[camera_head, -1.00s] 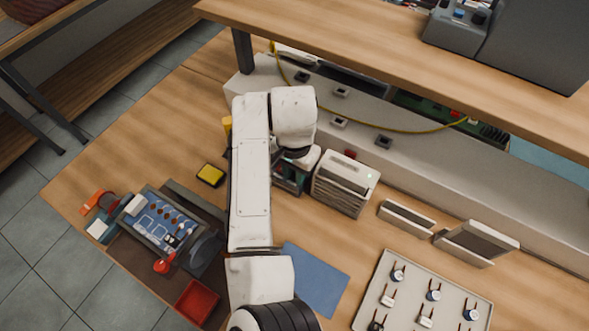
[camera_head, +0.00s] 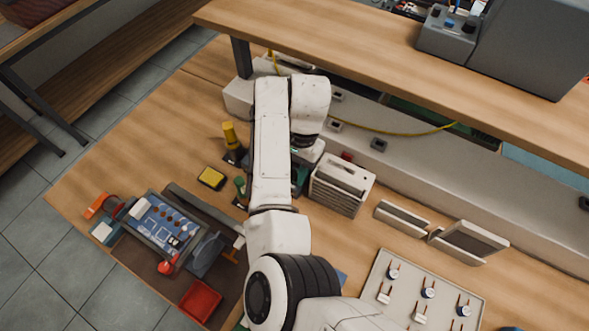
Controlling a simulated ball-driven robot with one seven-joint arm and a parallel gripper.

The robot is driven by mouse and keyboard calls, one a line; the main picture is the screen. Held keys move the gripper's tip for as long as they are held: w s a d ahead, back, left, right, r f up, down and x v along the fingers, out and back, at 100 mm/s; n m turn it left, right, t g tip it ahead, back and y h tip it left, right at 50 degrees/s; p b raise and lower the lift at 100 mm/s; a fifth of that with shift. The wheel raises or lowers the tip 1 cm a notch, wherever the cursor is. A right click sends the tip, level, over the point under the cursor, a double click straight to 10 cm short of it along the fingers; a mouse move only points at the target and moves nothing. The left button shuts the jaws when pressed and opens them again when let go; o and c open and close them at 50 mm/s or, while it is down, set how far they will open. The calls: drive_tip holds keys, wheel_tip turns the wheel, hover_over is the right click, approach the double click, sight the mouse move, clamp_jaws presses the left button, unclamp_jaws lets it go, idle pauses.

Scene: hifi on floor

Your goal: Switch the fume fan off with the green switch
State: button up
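A beige box with a slatted front (camera_head: 338,190), which looks like the fume fan, stands on the bench right of my arm. I cannot make out a green switch on it for certain. A small red part (camera_head: 347,156) shows at its back top edge. My white wrist (camera_head: 309,150) hangs just left of the box, over a dark teal object (camera_head: 300,176) that is partly hidden. The fingers of my gripper are hidden or too small to tell, so I cannot see whether they touch anything.
A shelf (camera_head: 400,55) overhangs the back. A yellow bottle-like item (camera_head: 230,138), a green-topped item (camera_head: 240,186) and a yellow sponge-like block (camera_head: 211,178) stand left of my arm. A parts tray (camera_head: 375,285), a red bin (camera_head: 199,300) and a board holder (camera_head: 165,225) lie in front.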

drive_tip(key=shift+r, duration=0.35)
wheel_tip(320, 180, up, 3)
drive_tip(key=shift+f, duration=0.15)
drive_tip(key=s+d+r+p, duration=0.1)
drive_tip(key=s+r+p, duration=0.1)
drive_tip(key=s+r, duration=0.2)
drive_tip(key=s+d+r+p, duration=0.1)
drive_tip(key=s+r+p, duration=0.1)
drive_tip(key=s+r, duration=0.3)
drive_tip(key=s, duration=0.4)
drive_tip(key=shift+s+d+r, duration=0.25)
drive_tip(key=shift+s+d, duration=0.1)
drive_tip(key=shift+d, duration=0.05)
